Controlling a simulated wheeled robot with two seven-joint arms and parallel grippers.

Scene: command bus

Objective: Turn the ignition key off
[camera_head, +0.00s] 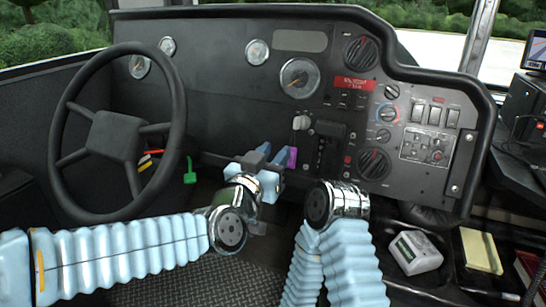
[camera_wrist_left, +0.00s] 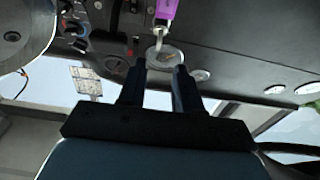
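A small purple piece (camera_head: 291,157), which looks like the ignition key's head or tag, sits below the dashboard face. It also shows at the top edge of the left wrist view (camera_wrist_left: 166,9), with a pale metal part beside it. The key's slot and turn position cannot be made out. My left gripper (camera_head: 269,155) is just left of the purple piece in the head view. In the left wrist view its two dark fingers (camera_wrist_left: 159,70) are apart with nothing between them; the purple piece is beyond the tips. My right wrist shows, but its gripper is hidden.
The steering wheel (camera_head: 115,135) stands left of my left gripper. A green tag (camera_head: 190,172) hangs beside it. The dashboard (camera_head: 215,95) carries gauges, a grey knob (camera_head: 301,122) and switches (camera_head: 435,116). A white box (camera_head: 415,252) lies at lower right.

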